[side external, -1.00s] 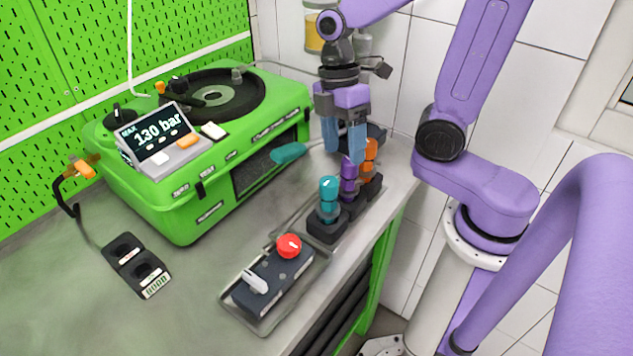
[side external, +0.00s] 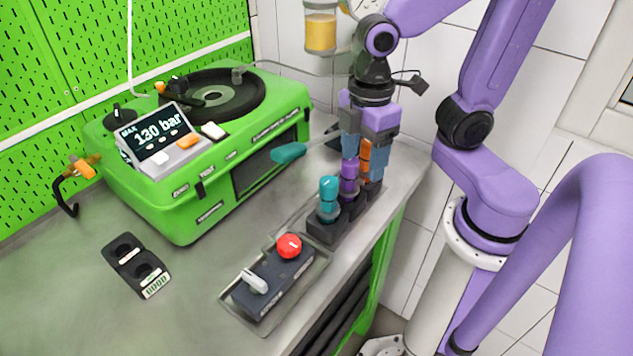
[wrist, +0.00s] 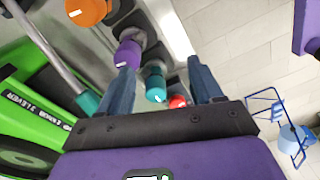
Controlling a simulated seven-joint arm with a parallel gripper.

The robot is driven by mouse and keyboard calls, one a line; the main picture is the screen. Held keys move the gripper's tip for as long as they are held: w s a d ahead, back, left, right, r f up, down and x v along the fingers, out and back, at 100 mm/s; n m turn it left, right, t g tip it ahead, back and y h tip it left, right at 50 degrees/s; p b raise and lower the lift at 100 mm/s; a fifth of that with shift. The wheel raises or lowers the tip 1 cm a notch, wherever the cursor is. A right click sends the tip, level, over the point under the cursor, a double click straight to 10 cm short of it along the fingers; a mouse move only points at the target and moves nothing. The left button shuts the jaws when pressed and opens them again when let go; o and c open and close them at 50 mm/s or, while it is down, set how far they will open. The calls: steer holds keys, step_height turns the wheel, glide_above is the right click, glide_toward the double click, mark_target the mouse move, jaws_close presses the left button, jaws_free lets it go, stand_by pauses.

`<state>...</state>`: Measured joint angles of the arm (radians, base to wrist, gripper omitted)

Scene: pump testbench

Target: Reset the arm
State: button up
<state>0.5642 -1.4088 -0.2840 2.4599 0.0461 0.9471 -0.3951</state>
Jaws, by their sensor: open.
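My gripper (side external: 363,157) is at the back right of the bench, pointing down, with its blue fingers above and around the row of capped fittings. In the wrist view my gripper (wrist: 160,85) has its two fingers spread, with nothing held between them. The purple fitting (side external: 349,178) and the orange fitting (side external: 366,160) are close to the fingers and partly covered by them; contact cannot be told. The teal fitting (side external: 328,197) stands upright in front of them. In the wrist view the purple cap (wrist: 128,54) is beside the left finger.
The green pump bench (side external: 205,160) with a "130 bar" display (side external: 153,135) stands at left. Its teal lever (side external: 288,152) sticks out towards the fittings. A red button (side external: 289,246) and white switch (side external: 254,282) sit on a front box. A black two-socket block (side external: 137,264) lies at front left.

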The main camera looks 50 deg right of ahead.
steer(key=s+d+m, duration=0.1)
steer(key=s, duration=0.5)
steer(key=shift+s+d+f, duration=0.3)
steer(key=shift+d, duration=0.1)
stand_by(1.5)
